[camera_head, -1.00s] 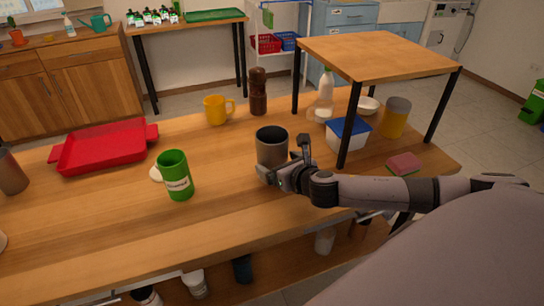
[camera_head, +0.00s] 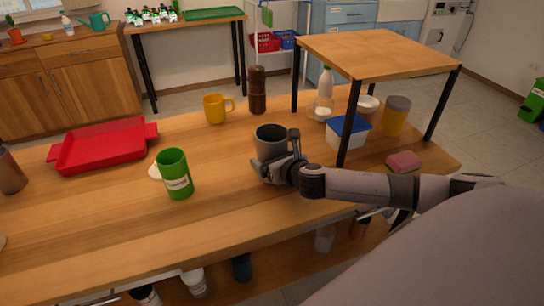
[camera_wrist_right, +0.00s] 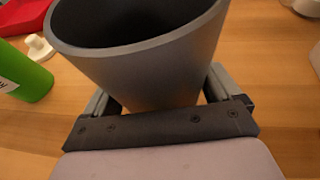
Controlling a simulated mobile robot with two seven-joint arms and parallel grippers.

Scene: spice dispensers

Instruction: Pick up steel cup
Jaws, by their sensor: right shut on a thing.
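The steel cup (camera_head: 270,139) is a grey, open-topped cup with a dark inside. It stands on the wooden table (camera_head: 120,215) near its middle, and I cannot tell whether it is lifted at all. My right gripper (camera_head: 279,165) comes in from the right and is shut on the cup, with a finger on either side of it. In the right wrist view the cup (camera_wrist_right: 150,60) fills the space between the two fingers of the right gripper (camera_wrist_right: 160,100), rim toward the camera. Its lower part is partly hidden by the gripper. My left gripper is not in view.
A green cup (camera_head: 175,175) stands to the left, with a red tray (camera_head: 103,146) behind it. A yellow mug (camera_head: 215,108) and a brown pepper mill (camera_head: 257,92) stand behind. A small raised shelf (camera_head: 380,52) with black legs is to the right, near a blue-lidded container (camera_head: 348,131).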

